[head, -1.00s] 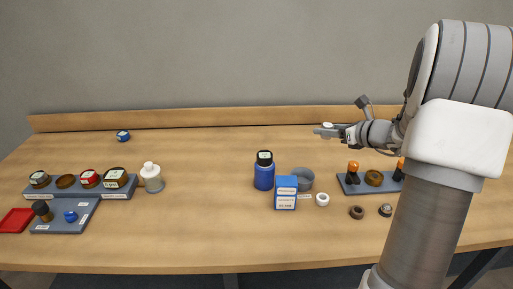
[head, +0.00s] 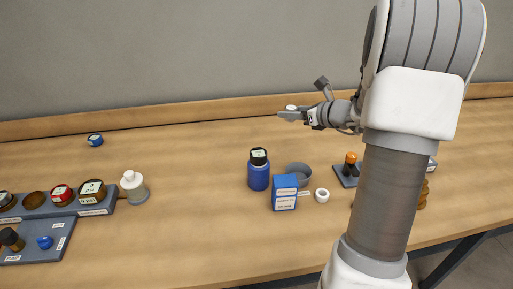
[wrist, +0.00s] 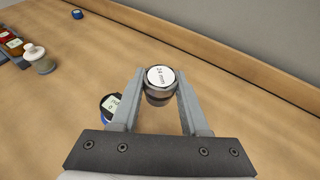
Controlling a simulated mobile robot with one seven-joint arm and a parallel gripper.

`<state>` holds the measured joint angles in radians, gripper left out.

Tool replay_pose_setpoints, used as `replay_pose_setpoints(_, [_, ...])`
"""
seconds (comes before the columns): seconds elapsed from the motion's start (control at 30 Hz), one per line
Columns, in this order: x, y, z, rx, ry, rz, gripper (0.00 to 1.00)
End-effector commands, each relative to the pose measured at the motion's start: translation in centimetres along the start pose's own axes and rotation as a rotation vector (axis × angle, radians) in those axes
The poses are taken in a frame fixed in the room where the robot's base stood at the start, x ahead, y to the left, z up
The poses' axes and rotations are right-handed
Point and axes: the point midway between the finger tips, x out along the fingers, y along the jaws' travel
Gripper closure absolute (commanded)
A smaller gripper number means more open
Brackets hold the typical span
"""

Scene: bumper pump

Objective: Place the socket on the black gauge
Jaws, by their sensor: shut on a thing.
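My gripper (head: 290,115) is shut on the socket and holds it high above the table. In the wrist view the socket (wrist: 159,97) is a short grey cylinder with a round white "24 mm" label on top, upright between the fingers (wrist: 155,105). In the head view the socket (head: 291,107) is a small pale top at the fingertips. A dark round piece with a white label (head: 6,200) sits at the left end of the grey rack, cut by the picture edge.
The grey rack (head: 97,212) holds several round pieces, one red (head: 60,193). The table between is clear.

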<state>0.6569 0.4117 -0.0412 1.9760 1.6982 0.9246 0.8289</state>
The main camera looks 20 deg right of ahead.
Motion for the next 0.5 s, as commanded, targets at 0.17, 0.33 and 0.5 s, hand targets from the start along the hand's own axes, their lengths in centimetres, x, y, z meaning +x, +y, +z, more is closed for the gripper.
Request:
replay_pose_setpoints(0.17, [2.6, 4.1, -1.8, 0.003, 0.001, 0.007, 1.00])
replay_pose_setpoints(0.33, [4.6, 7.3, -3.3, 0.001, 0.002, 0.006, 1.00])
replay_pose_setpoints(0.5, [5.6, 8.8, -3.9, 0.001, 0.000, 0.002, 1.00])
